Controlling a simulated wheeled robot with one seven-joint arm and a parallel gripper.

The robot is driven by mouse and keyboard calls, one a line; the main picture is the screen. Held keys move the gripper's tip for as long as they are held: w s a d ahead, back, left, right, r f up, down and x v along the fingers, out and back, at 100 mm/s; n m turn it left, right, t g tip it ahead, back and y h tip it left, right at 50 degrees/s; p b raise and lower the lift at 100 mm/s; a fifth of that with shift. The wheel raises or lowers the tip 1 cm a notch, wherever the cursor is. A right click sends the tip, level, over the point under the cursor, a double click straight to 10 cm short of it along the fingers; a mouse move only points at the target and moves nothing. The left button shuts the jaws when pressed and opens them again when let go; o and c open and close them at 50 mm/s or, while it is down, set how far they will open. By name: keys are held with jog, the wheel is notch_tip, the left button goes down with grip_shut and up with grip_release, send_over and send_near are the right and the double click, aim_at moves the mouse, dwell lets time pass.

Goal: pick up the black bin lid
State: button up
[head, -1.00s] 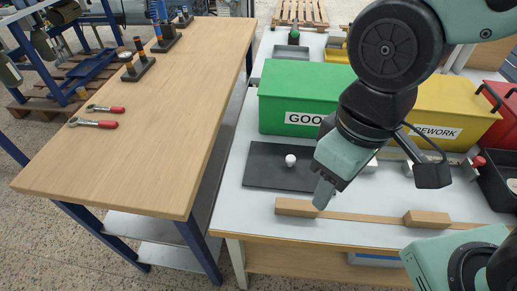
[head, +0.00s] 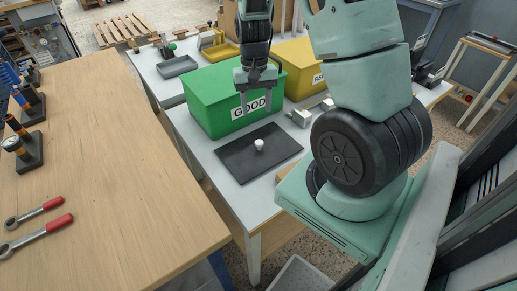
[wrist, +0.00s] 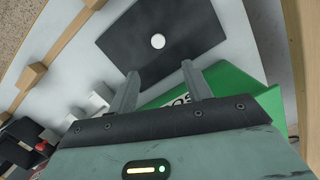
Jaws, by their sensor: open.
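The black bin lid (head: 240,166) lies flat on the white table in front of the green bin marked GOOD. A white round knob (head: 259,145) stands at its middle. In the wrist view the lid (wrist: 195,28) fills the upper middle, with the knob (wrist: 158,41) just beyond the fingertips. My gripper (head: 257,100) is open and empty, pointing down above the table in front of the green bin. In the wrist view its two fingers (wrist: 160,71) straddle the line toward the knob, apart from it.
The green bin (head: 205,100) stands close behind the lid, near my gripper. A yellow bin (head: 296,62) stands to its right. A wooden strip with blocks (wrist: 36,74) shows in the wrist view. A wooden bench (head: 110,160) with red-handled wrenches is at left.

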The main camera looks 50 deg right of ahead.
send_over(259, 142)
jog(key=w+d, duration=0.1)
jog(key=w, duration=0.1)
jog(key=f, duration=0.6)
jog(key=shift+s+f, duration=0.25)
jog(key=f, duration=0.1)
jog(key=s+f+p, duration=0.1)
jog(key=f, duration=0.2)
jog(key=shift+s+a, duration=0.15)
jog(key=shift+a, duration=0.15)
jog(key=shift+f+p, duration=0.3)
jog(key=shift+f, duration=0.3)
grip_shut()
